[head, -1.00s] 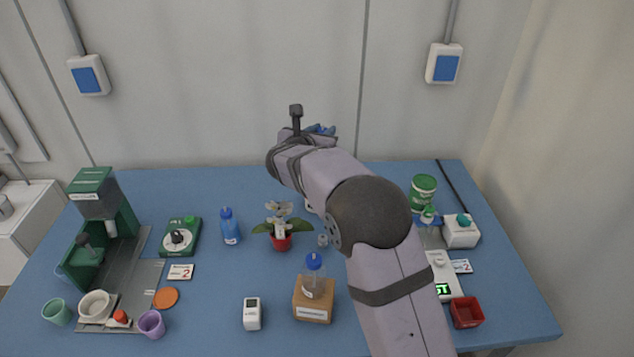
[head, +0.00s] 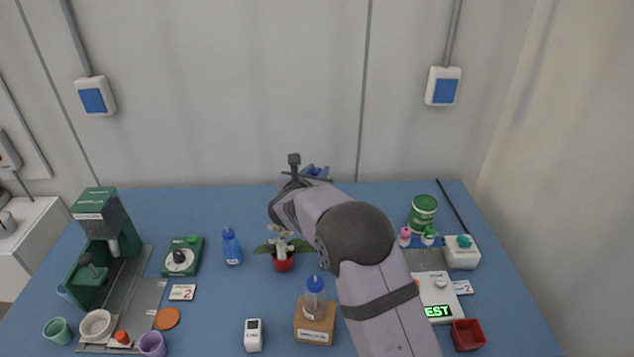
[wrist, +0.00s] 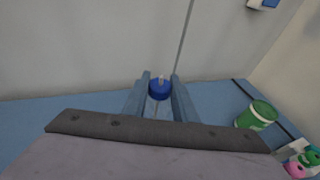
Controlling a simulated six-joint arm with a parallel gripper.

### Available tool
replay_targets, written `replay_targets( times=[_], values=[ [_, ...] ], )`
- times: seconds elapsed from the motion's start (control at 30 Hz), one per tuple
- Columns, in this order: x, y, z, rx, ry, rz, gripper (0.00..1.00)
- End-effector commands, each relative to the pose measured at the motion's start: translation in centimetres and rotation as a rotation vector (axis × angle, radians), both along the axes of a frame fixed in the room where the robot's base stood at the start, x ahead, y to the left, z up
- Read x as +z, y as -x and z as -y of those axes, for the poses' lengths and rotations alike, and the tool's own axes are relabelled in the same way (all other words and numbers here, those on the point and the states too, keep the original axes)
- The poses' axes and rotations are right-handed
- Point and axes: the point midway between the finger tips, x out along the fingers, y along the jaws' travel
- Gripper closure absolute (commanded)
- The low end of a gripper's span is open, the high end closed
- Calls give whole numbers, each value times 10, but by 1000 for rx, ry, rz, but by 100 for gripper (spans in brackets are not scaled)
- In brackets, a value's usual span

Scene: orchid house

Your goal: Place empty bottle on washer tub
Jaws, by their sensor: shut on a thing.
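My gripper (wrist: 160,78) is shut on a bottle with a blue cap (wrist: 160,90), seen between the two blue fingers in the wrist view. The bottle's body below the cap looks clear and is mostly hidden. In the head view my blue fingers (head: 316,172) show above the back edge of the table, largely behind my arm. A white unit with a green display (head: 438,299) and a grey flat part (head: 427,259) stands at the right. I cannot tell for sure which part is the washer tub.
A potted orchid (head: 282,262), a blue bottle (head: 232,247) and a blue-capped bottle (head: 315,297) in a wooden block (head: 314,325) stand mid-table. A green machine (head: 98,235) is left.

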Motion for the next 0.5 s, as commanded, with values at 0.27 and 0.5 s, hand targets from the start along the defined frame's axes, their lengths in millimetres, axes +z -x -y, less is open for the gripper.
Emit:
replay_targets(
  times=[0.27, 0.5],
  values=[
    [-31, 0, 0, 1, 2, -4, 100],
    [-35, 0, 0, 0, 1, 0, 100]
  ],
)
